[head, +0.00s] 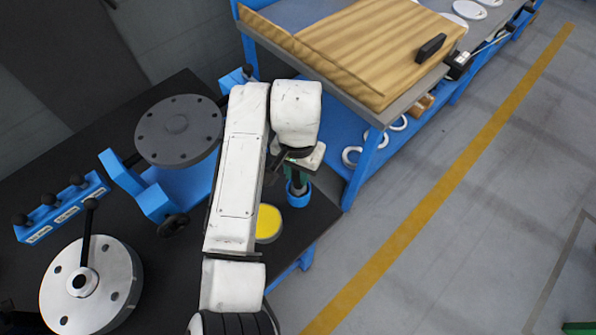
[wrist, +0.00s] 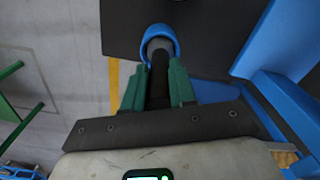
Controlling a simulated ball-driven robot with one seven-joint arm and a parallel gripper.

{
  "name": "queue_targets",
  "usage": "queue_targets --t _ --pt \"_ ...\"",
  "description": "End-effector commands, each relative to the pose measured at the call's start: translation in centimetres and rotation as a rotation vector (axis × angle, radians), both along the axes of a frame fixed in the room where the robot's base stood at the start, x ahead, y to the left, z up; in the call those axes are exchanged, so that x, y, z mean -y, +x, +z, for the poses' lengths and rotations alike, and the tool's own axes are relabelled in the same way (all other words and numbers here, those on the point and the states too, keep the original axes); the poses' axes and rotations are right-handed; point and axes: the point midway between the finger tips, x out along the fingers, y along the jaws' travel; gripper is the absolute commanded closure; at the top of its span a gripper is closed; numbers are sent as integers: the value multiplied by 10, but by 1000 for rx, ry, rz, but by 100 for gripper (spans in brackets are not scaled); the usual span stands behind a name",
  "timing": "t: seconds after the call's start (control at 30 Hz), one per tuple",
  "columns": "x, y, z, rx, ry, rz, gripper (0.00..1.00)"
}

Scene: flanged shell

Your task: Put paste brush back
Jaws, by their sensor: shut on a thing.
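The paste brush shows in the wrist view as a black handle (wrist: 159,88) with a grey part beyond it. My gripper (wrist: 160,88) has its green fingers on both sides of the handle and is shut on it. The brush's far end is at a blue cup-like holder (wrist: 157,31), whose rim curves around the grey part; whether it rests on the bottom is hidden. In the head view the blue holder (head: 298,194) stands near the black table's right corner, with my gripper (head: 299,169) just above it. The brush is mostly hidden there.
A round pot with yellow contents (head: 268,221) stands beside the holder, partly behind my arm. A dark flanged disc (head: 179,130) on a blue stand, a silver flange (head: 92,286) and a blue rack (head: 62,209) occupy the table's left. A blue workbench (head: 365,168) stands behind.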

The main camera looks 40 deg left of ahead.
Motion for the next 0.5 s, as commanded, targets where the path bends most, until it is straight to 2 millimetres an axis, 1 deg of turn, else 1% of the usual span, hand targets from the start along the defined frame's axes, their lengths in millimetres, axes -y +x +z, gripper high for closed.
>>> queue_targets --t 0.13,0.33,0.37,0.5 --pt "1 0 -11 0 -2 0 100" --pt "0 0 -13 0 0 -1 100" --pt "0 0 -14 0 0 -1 74" --pt "1 0 -14 0 -1 -1 60"
